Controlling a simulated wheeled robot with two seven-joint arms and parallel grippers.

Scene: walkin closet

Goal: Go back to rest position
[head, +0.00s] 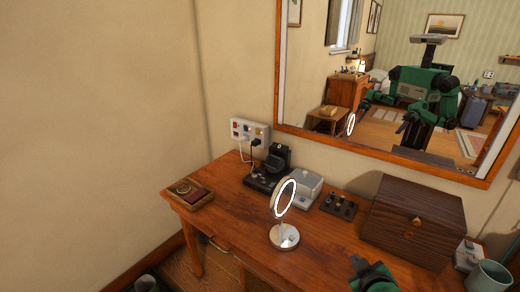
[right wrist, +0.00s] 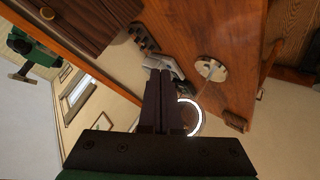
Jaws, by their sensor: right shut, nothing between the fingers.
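My right gripper (head: 357,262) shows at the bottom of the head view, over the front part of the wooden table (head: 240,228), to the right of the lit round mirror. In the right wrist view my right gripper (right wrist: 168,108) is shut with nothing between its dark fingers. It is apart from the table and its objects there. My left gripper does not show directly in the head view. My own green body and arms are reflected in the wall mirror (head: 375,85).
The lit round mirror (head: 285,236) stands on the table. A dark wooden box (head: 415,218), a cup (head: 488,278), a grey device (head: 300,190), a black device (head: 268,170) and a small tray (head: 188,194) surround it. A power strip (head: 250,131) is on the wall. The table's front-left part is clear.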

